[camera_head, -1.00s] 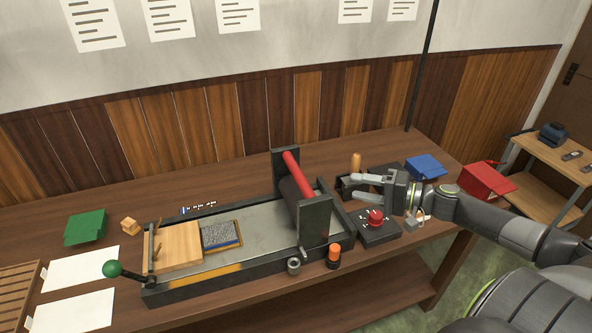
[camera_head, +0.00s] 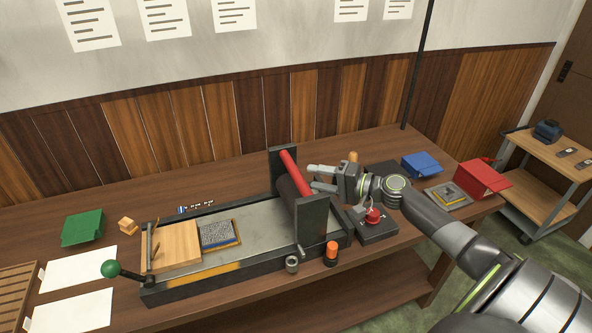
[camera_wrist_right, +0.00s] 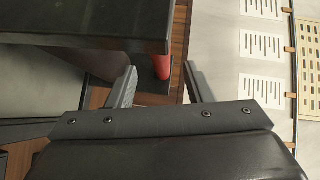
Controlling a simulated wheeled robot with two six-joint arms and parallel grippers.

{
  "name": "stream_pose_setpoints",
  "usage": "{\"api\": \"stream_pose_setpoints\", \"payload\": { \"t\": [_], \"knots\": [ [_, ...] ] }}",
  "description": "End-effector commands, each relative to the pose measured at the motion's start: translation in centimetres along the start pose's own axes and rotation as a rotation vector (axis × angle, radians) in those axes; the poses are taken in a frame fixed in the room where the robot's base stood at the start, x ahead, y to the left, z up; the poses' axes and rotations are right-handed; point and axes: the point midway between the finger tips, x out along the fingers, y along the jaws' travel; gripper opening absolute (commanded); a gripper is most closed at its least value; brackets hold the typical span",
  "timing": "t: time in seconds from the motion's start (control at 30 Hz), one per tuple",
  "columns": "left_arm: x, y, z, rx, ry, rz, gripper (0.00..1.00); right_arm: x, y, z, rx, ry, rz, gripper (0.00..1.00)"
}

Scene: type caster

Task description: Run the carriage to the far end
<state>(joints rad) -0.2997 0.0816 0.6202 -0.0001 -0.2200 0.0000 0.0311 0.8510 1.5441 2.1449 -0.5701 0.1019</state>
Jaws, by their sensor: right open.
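The carriage, a dark roller with a red bar (camera_head: 289,166) between two black end plates (camera_head: 311,222), stands across the right part of the press bed (camera_head: 262,225). A wooden block and a grey type block (camera_head: 217,234) lie on the bed's left part. A green-knobbed lever (camera_head: 110,268) sits at the bed's left end. My right gripper (camera_head: 314,177) is open and empty, just right of the carriage, pointing left at it. In the right wrist view its fingers (camera_wrist_right: 158,84) are spread close to a dark block and a red part (camera_wrist_right: 162,66). Contact cannot be told. My left gripper is not in view.
A black box with a red knob (camera_head: 372,215) sits below my right arm. Orange-topped (camera_head: 331,251) and grey small cylinders stand by the bed's front edge. Green (camera_head: 82,228), blue (camera_head: 421,165) and red (camera_head: 483,178) boxes and white sheets lie around the table.

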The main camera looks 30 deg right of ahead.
Motion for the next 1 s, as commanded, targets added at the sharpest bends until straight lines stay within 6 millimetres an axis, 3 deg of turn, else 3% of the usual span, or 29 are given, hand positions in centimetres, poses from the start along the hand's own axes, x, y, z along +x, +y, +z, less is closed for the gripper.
{"api": "stream_pose_setpoints", "payload": {
  "t": [0.2,0.4,0.83,1.0],
  "knots": [
    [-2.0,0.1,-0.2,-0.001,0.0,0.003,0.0,3.7,-0.5,0.0,0.004,0.0,-0.003,0.47],
    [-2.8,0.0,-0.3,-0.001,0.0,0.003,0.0,6.0,-0.2,0.0,0.002,0.0,-0.001,0.47],
    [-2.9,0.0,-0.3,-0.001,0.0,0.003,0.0,6.9,0.0,0.1,-0.001,-0.001,0.001,0.47],
    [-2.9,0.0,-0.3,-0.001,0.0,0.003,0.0,6.9,0.0,0.1,-0.001,-0.001,0.001,0.24]
  ]
}}
